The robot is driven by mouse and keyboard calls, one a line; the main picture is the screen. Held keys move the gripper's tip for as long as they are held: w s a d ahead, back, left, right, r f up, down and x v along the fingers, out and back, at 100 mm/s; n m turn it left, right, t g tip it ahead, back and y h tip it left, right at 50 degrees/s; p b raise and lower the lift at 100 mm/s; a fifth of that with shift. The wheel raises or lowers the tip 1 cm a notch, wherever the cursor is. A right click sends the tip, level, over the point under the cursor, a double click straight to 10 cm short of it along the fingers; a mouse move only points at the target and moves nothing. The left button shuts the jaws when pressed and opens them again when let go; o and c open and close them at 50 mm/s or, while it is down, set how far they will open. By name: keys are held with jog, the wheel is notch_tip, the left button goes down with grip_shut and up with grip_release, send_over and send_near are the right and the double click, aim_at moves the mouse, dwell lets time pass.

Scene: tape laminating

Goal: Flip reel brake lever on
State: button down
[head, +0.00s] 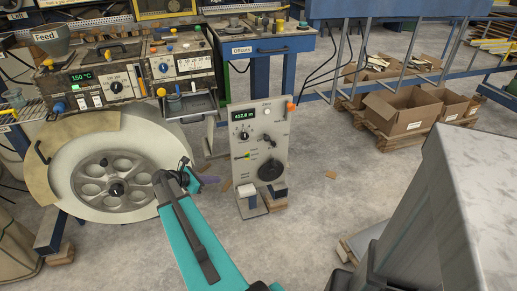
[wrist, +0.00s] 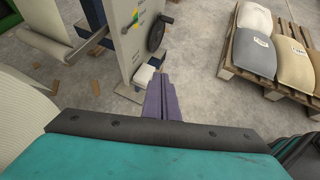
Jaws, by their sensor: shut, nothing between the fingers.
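A grey upright panel (head: 262,135) stands right of the big reel (head: 110,190). My gripper (head: 209,180) has purple fingers, shut and empty, left of the panel and below the lever's height. In the wrist view the fingers (wrist: 160,80) point towards the floor right of the panel's foot, apart from the lever.
The panel also carries a green display (head: 242,115), a knob (head: 244,135) and a black handwheel (head: 270,170). A pallet with sacks (wrist: 262,45) lies to the right in the wrist view. Open cardboard boxes (head: 402,110) stand at the back right.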

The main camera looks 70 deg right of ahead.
jog(key=s+d+r+n+g+h+b, duration=0.2)
jog(key=s+d+r, duration=0.3)
jog(key=d+r, duration=0.3)
jog(key=d, duration=0.3)
jog(key=shift+s+d+r, duration=0.2)
jog(key=shift+d+r, duration=0.15)
jog(key=shift+s+d+f, duration=0.1)
jog(key=d+r+b+x, duration=0.1)
jog(key=r+x, duration=0.1)
jog(key=x, duration=1)
jog(key=shift+s+d+r, duration=0.2)
jog(key=shift+d+r, duration=0.05)
jog(key=shift+r, duration=0.05)
